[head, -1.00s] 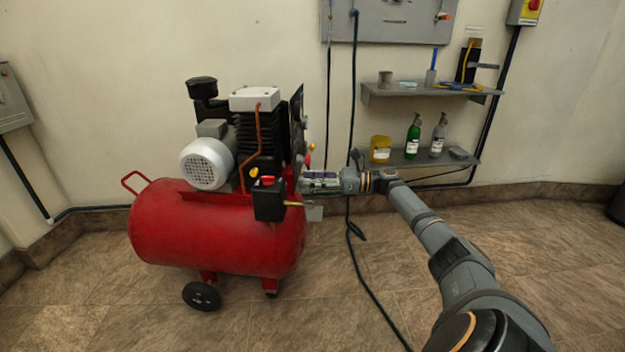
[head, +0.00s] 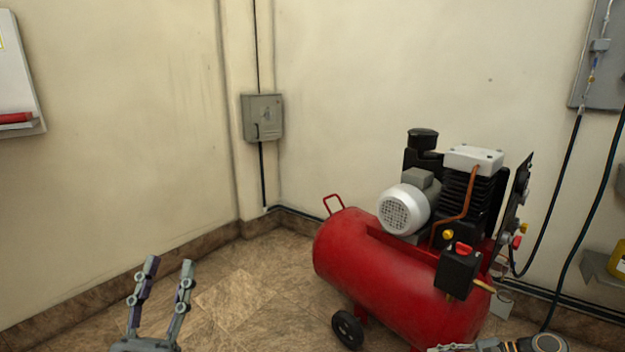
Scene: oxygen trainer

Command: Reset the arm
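My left gripper (head: 169,264) is at the bottom left of the head view. Its two fingers point up and stand apart with nothing between them, over the tiled floor. My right arm (head: 538,343) shows at the bottom right edge, below and in front of the red compressor (head: 375,258). Only a sliver of the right gripper (head: 452,348) shows there, cut off by the frame, so I cannot tell its finger state.
The compressor stands on wheels at the right, with a black box and red switch (head: 463,249) facing me. A grey wall box (head: 262,117) hangs near the corner. Floor between the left gripper and the compressor is clear.

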